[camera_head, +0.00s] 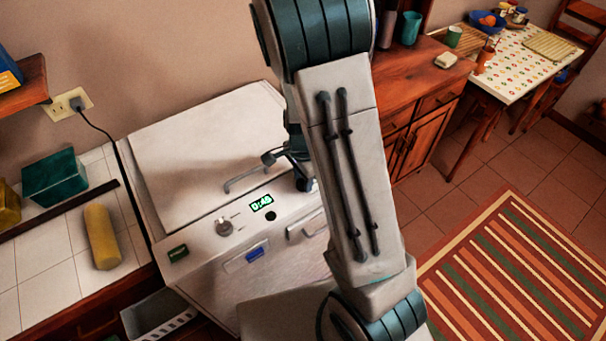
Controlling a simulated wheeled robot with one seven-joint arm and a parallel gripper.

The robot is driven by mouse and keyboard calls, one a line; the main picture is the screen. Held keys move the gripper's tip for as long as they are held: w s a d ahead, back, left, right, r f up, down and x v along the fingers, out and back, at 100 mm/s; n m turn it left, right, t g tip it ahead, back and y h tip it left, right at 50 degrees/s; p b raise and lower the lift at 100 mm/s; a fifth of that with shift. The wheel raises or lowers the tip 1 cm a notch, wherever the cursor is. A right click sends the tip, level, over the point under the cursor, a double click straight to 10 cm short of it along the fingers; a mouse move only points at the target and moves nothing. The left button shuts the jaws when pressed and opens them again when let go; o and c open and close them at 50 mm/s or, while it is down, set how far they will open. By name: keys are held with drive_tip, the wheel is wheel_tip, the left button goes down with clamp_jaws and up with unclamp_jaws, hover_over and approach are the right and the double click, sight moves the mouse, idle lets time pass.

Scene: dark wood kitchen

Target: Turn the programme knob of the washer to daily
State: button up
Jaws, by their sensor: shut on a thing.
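The white washer (180,140) stands left of my arm, its front panel angled towards me. A round grey knob (224,227) on the panel has small marks at its right that are too small to read. Right of it is a green display (261,203) reading 0:45. A grey bar handle (240,182) is on the washer's lid, and its right end runs in behind my gripper. My gripper (287,171) is at that end, up and right of the knob and apart from it. It appears shut on the handle; the contact is partly hidden.
Below the display are a dark round button (271,216) and a blue tab (256,254). A tiled counter (60,285) with a yellow cylinder (101,237) and a green box (55,178) lies left. A wooden cabinet (425,140) stands right, with a striped rug (520,270) on the floor.

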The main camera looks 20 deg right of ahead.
drive_tip(key=shift+w+m, duration=0.1)
drive_tip(key=shift+m, duration=0.7)
drive_tip(key=shift+p, duration=0.3)
drive_tip(key=o, duration=1)
wheel_tip(320, 180, up, 14)
drive_tip(key=shift+f, duration=0.1)
